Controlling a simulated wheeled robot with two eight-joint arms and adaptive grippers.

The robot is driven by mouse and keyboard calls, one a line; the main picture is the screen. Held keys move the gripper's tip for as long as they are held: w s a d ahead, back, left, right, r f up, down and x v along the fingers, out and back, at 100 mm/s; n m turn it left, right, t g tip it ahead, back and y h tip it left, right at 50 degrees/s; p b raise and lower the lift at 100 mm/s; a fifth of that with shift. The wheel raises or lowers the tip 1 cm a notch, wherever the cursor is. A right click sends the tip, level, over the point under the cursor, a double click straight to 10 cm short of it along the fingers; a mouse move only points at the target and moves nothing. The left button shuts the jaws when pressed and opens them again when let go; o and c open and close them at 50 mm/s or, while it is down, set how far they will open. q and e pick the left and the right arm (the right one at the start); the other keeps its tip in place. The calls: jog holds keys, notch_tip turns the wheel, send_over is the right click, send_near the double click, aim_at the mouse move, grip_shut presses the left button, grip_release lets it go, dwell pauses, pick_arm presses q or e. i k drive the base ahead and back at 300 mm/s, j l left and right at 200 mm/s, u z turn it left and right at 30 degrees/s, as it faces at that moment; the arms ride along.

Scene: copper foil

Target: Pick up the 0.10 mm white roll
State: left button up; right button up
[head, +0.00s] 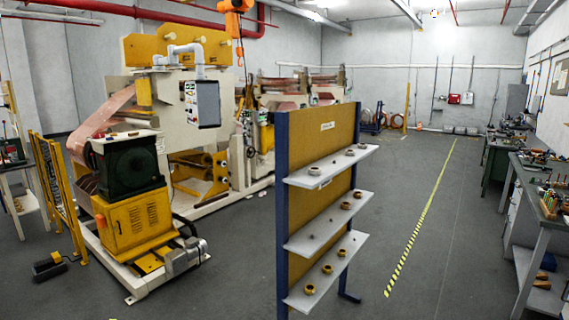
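A shelf rack (328,222) with dark blue posts and a yellow-brown back panel stands in the middle of the floor. Its three grey shelves hold small rolls. The top shelf carries pale rolls, at its near end (314,171) and farther back (350,152). The bottom shelf has brown-gold rolls (310,289). No thickness marking is readable, so I cannot tell which roll is the 0.10 mm white one. Neither of my grippers is in view.
A large copper foil machine (205,125) fills the left, with a yellow and green unit (130,190) in front. Workbenches (540,190) with tools line the right wall. The floor right of the rack is clear, crossed by a yellow-black striped line (422,220).

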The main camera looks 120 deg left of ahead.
aim_at(313, 171)
jog(key=u, duration=2.6)
jog(key=i+u, duration=0.2)
jog(key=i, duration=0.25)
jog(key=i+l+u, duration=0.2)
jog(key=i, duration=0.2)
jog(key=i+u, duration=0.2)
jog(key=i, duration=0.25)
jog(key=i+l+u, duration=0.15)
jog(key=i, duration=1)
jog(key=i+l+u, duration=0.1)
jog(key=i, duration=0.7)
jog(key=i+l, duration=0.1)
jog(key=i, duration=0.65)
jog(key=i+u, duration=0.1)
jog(key=u, duration=0.9)
jog(key=i+l+u, duration=0.1)
jog(key=u, duration=0.35)
jog(key=l+u, duration=0.15)
jog(key=u, duration=0.35)
jog(key=i+l, duration=0.1)
jog(key=l, duration=0.35)
jog(key=i+l, duration=0.1)
jog(key=l, duration=0.35)
jog(key=i+l, duration=0.1)
jog(key=l, duration=0.3)
